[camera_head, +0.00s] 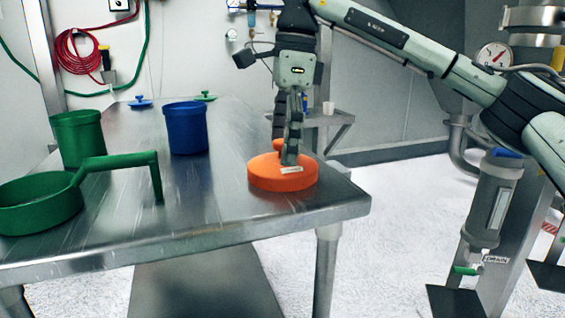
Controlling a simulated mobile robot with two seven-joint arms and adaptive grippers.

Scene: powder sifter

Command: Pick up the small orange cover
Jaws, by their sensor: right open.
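The orange cover (265,177) is a low round disc with a white label. It lies flat near the right end of the steel table. An orange part of it, which looks like a handle, shows behind the fingers of my right gripper (286,157). My right gripper points straight down over the cover, with its fingertips low at the top of the disc. It is open; the fingers overlap in this view, and whether they touch the handle is hidden. My left gripper is out of view.
The steel table (230,215) also holds a green pan with a long handle (40,204), a green bucket (78,138) and a blue bucket (186,128). A blue lid (140,102) and a green lid (205,97) lie at the back. The table's right edge is close to the cover.

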